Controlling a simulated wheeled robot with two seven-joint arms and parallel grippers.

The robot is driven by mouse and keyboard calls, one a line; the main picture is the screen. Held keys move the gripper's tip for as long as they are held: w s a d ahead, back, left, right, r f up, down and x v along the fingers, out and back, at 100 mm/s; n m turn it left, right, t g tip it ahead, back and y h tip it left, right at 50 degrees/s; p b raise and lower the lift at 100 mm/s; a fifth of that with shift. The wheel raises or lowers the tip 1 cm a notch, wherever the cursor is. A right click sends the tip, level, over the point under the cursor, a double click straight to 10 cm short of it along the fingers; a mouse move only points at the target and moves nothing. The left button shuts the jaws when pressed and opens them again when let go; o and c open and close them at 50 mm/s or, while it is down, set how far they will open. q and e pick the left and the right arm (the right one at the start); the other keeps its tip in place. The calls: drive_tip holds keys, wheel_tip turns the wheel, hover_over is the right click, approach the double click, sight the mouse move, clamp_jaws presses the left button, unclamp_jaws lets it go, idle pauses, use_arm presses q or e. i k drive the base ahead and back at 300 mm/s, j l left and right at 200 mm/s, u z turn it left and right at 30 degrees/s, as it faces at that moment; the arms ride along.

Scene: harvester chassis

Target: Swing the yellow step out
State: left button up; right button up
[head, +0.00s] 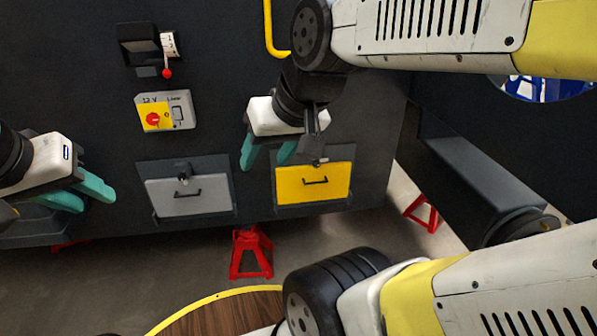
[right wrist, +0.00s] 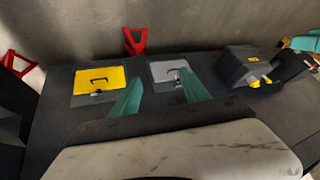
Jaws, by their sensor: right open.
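The yellow step (head: 312,184) is a flat yellow panel with a black handle (head: 316,181), set in a recess low on the dark chassis wall. It also shows in the right wrist view (right wrist: 98,80), left of my fingers. My right gripper (head: 264,161) is open and empty, in front of the wall just up and left of the yellow step, apart from its handle. My right arm hides part of the wall above the step. My left gripper (head: 98,202) is open and empty at the far left, beside a grey panel.
The grey panel (head: 188,196) with a similar handle and a latch sits left of the yellow step. Above it are a yellow-and-grey switch box (head: 165,111) and a red-knobbed lever (head: 167,73). Red stands (head: 251,252) are on the floor below. A round wooden top (head: 225,318) is at the front.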

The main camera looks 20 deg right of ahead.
sight(297, 184)
drive_tip(key=i+l+z, duration=0.15)
drive_tip(key=l, duration=0.25)
drive_tip(key=i+l+z, duration=0.15)
drive_tip(key=l, duration=0.25)
drive_tip(key=i+l+z, duration=0.15)
drive_tip(key=i+l, duration=0.1)
drive_tip(key=l, duration=0.1)
